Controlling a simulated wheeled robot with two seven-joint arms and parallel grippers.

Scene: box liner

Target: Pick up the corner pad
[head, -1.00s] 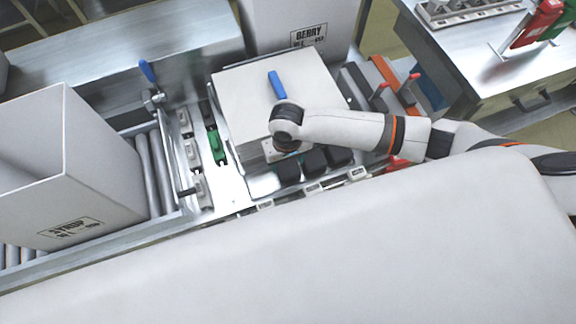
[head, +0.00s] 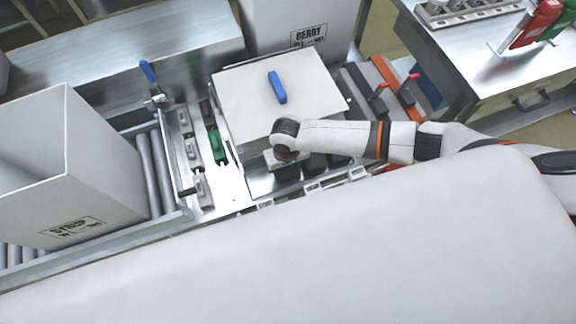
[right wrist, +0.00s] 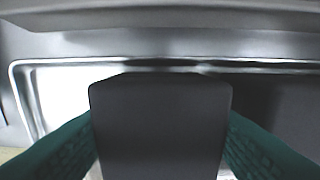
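Black corner pads stand in a row in a metal tray in front of the white box in the head view; the nearest-left pad (head: 287,173) is partly under my right gripper (head: 284,158). In the right wrist view a dark pad (right wrist: 160,125) fills the space between the two green fingers of my right gripper (right wrist: 160,140). The fingers lie along its two sides; whether they press on it I cannot tell. In the head view the fingertips are hidden below the wrist. My left gripper is not in view.
A green piece (head: 217,146) and pale fixtures lie to the left. An open white carton (head: 100,165) stands on the rollers. A BERRY carton (head: 300,20) stands behind.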

